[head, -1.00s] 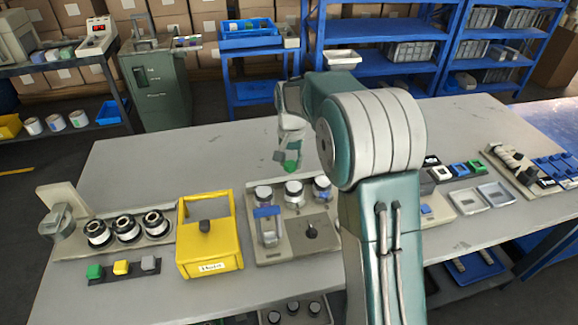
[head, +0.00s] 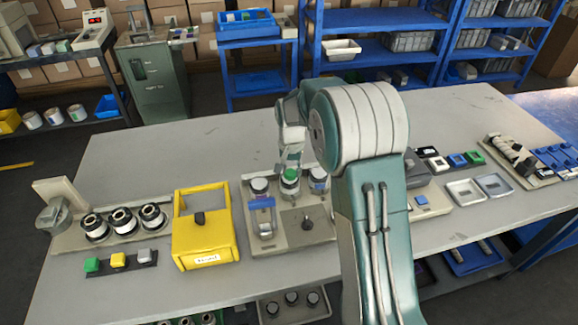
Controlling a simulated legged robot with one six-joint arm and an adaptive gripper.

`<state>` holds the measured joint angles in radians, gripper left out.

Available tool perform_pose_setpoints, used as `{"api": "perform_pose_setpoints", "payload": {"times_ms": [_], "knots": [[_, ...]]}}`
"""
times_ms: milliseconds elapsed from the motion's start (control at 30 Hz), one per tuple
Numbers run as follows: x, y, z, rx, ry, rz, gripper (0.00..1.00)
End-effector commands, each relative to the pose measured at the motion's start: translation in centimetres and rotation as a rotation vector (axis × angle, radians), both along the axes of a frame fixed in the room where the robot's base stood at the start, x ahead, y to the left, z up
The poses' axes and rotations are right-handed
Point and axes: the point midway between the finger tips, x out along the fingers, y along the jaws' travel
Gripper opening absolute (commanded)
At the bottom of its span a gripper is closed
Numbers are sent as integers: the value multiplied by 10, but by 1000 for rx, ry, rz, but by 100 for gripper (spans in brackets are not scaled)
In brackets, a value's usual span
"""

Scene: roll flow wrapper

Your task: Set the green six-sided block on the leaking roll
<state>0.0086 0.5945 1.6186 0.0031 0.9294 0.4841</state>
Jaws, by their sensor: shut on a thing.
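My gripper (head: 290,164) points down over the wrapper station (head: 305,232) and is shut on the green block (head: 290,174). The green block is at the top of the middle roll (head: 289,187) of three in a row. I cannot tell whether it rests on that roll or hangs just above it. The left roll (head: 260,187) and right roll (head: 318,180) stand on either side with nothing on top. No leak is clear on any roll at this size. The block's six sides are too small to make out.
A yellow box (head: 205,240) with a raised frame is to the left. A dark strip (head: 122,264) holds green, yellow and grey blocks. The table behind the station is clear.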

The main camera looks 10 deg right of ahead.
Motion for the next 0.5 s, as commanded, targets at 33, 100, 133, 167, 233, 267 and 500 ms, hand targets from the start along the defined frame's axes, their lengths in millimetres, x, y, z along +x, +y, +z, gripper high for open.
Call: {"api": "perform_pose_setpoints", "payload": {"times_ms": [33,100,133,167,233,267,500], "knots": [[0,1,0,0,-1,1,14],[0,2,0,-2,-1,1,14],[0,2,0,-2,-1,1,14],[0,2,0,-2,-1,1,14],[0,2,1,-2,-1,1,54],[0,2,1,-2,-1,1,68],[0,2,1,-2,-1,1,86]]}}
